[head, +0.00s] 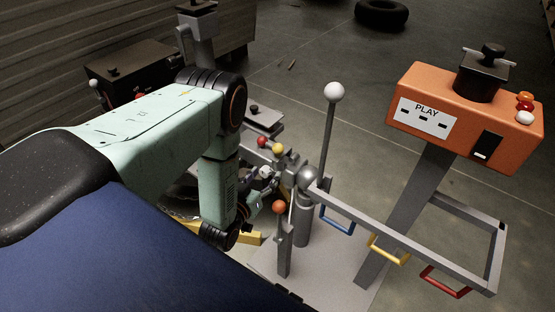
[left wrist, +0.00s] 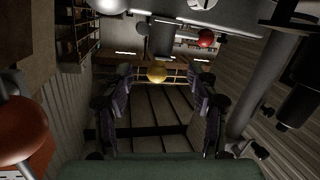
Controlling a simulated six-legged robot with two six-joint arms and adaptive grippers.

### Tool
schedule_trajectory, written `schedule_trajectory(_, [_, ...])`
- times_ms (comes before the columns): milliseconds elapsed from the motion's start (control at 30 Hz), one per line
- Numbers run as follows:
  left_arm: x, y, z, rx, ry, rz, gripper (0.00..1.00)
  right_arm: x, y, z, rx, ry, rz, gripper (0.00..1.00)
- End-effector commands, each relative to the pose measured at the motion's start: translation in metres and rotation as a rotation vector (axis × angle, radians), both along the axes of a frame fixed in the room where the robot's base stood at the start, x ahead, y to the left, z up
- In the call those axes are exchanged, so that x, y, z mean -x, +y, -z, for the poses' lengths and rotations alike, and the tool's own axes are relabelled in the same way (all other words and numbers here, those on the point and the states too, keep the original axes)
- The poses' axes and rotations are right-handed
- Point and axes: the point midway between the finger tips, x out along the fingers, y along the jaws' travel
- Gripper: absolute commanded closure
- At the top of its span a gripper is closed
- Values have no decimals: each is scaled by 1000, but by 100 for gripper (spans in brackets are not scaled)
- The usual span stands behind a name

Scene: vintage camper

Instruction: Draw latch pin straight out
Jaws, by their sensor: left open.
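My left gripper (head: 262,196) is partly hidden behind my own arm and the posts in the head view. In the left wrist view its two dark fingers (left wrist: 158,92) are spread wide with nothing between the pads. A yellow ball knob (left wrist: 157,72) shows between and beyond the fingertips; a yellow knob also shows in the head view (head: 278,149). A red knob (head: 262,141) is beside it and shows upper right in the left wrist view (left wrist: 206,38). I cannot tell which part is the latch pin. My right gripper is not in view.
An orange-knobbed post (head: 279,208) stands close to the left gripper. A tall white-knobbed lever (head: 334,93) rises behind it. A grey frame with coloured handles (head: 389,249) and an orange PLAY box (head: 465,115) stand at right. Open floor lies beyond.

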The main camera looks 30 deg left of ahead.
Motion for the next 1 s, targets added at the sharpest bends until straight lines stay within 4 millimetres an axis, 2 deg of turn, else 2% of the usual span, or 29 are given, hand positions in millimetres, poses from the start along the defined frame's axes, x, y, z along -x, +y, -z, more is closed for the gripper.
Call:
schedule_trajectory(100, [-12, 8, -18, -4, -119, 4, 41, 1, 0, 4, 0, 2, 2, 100])
schedule_trajectory(200, [-18, 11, -25, -4, -162, 6, 41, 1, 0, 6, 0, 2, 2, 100])
schedule_trajectory(567, [-53, 12, -24, -4, -168, 7, 41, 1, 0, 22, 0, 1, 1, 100])
schedule_trajectory(800, [-84, 12, -22, -4, -167, 7, 41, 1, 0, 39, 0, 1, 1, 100])
schedule_trajectory(1000, [-93, 13, -23, -3, -163, 6, 41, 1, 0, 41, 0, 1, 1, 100])
